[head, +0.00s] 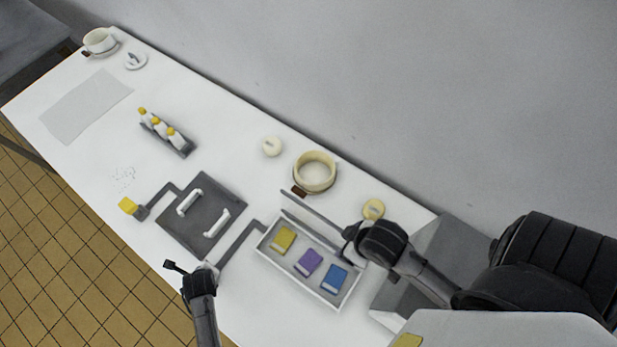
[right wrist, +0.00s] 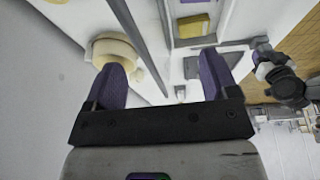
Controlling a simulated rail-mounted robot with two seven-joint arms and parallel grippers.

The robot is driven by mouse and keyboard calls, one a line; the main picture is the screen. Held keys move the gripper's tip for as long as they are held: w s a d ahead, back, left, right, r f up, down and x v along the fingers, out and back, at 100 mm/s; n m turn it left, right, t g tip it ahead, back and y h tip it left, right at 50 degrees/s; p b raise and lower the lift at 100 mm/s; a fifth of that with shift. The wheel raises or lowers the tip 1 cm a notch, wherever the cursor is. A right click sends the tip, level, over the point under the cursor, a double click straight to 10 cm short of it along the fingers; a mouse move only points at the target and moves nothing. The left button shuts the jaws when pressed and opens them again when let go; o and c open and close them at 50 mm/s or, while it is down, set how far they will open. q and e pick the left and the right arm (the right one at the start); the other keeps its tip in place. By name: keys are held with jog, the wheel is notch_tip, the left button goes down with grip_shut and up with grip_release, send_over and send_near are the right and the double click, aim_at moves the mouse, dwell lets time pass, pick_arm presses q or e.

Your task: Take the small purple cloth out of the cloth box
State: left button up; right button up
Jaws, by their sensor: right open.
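The cloth box (head: 262,251) is a shallow pale tray with a raised thin lid along its back edge. The small purple cloth (head: 308,263) lies folded in its middle, between a yellow cloth (head: 283,240) and a blue cloth (head: 335,278). My right gripper (head: 352,243) is above the back right part of the box, apart from the purple cloth. In the right wrist view its fingers (right wrist: 162,78) are spread and empty, with the yellow cloth (right wrist: 193,26) beyond them. My left gripper (head: 190,268) is left of the box, near the dark plate's front corner; its jaws are unclear.
A dark plate with two white handles (head: 203,215) lies left of the box. Behind the box stand a round cream pot (head: 315,173) and small round lids (head: 272,146) (head: 373,209). A bottle rack (head: 168,136) stands farther left. The raised lid (right wrist: 140,45) runs close to my right fingers.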

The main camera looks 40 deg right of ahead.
jog(key=o, duration=0.3)
jog(key=shift+f, duration=0.1)
jog(key=shift+o, duration=0.2)
jog(key=w, duration=0.1)
jog(key=w+d+r+m+t+h, duration=0.1)
jog(key=w+t, duration=0.1)
jog(key=shift+d+r+m, duration=0.25)
jog(key=shift+d+m, duration=0.1)
jog(key=shift+m, duration=0.05)
jog(key=a+n+y, duration=0.2)
jog(key=a+y, duration=0.4)
jog(key=a, duration=0.9)
jog(key=m+g+h, duration=0.1)
jog(key=g+h, duration=0.4)
jog(key=g, duration=0.1)
send_over(303, 257)
notch_tip(303, 257, down, 12)
jog(key=r, duration=0.1)
jog(key=shift+f, duration=6.05)
